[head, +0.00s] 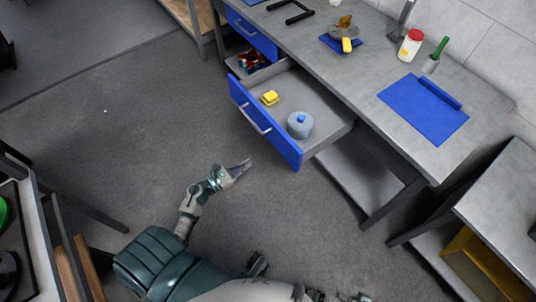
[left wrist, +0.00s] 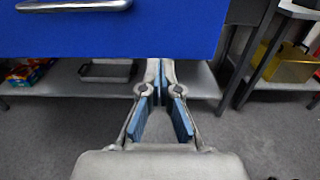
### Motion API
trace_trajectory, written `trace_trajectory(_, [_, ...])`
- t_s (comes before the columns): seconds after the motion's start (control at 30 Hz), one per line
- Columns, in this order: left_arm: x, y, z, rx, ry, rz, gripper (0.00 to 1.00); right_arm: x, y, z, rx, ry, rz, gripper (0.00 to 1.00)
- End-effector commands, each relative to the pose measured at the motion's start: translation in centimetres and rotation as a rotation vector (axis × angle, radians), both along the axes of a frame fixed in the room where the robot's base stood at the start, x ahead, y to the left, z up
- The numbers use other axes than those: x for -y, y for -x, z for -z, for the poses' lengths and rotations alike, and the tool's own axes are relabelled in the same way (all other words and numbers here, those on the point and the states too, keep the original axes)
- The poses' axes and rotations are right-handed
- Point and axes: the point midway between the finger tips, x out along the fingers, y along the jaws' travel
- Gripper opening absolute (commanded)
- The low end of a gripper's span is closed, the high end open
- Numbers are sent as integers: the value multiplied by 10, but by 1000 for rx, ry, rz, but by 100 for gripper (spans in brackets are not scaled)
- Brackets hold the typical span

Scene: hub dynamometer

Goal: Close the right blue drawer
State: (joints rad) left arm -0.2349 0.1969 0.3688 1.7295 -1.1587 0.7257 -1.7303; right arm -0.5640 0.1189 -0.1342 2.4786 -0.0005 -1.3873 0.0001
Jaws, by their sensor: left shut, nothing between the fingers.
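The right blue drawer (head: 287,147) stands pulled out from under the grey workbench in the head view. Its blue front has a metal handle (head: 256,119). Inside lie a yellow object (head: 270,97) and a grey cylinder with a blue top (head: 300,124). My right gripper cannot be clearly made out.
A left blue drawer front (head: 252,32) is further along the bench. A blue mat (head: 424,108), a white jar with a red lid (head: 410,45) and tools lie on the bench top (head: 372,78). A yellow bin (head: 478,265) stands at lower right. Floor before the drawer is clear.

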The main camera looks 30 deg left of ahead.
Motion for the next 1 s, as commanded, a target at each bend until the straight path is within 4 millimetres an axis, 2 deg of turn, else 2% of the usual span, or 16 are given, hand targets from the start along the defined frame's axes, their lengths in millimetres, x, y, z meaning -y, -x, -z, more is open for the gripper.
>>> trace_trajectory(0.5, [40,-95,-2,1,9,-2,0,3,10,1,-50,11,3,87])
trace_trajectory(0.7, [48,-115,0,-2,9,-2,0,4,10,1,-52,12,4,87])
trace_trajectory(1.0, [50,-119,0,-3,9,-2,0,4,10,1,-50,12,4,87])
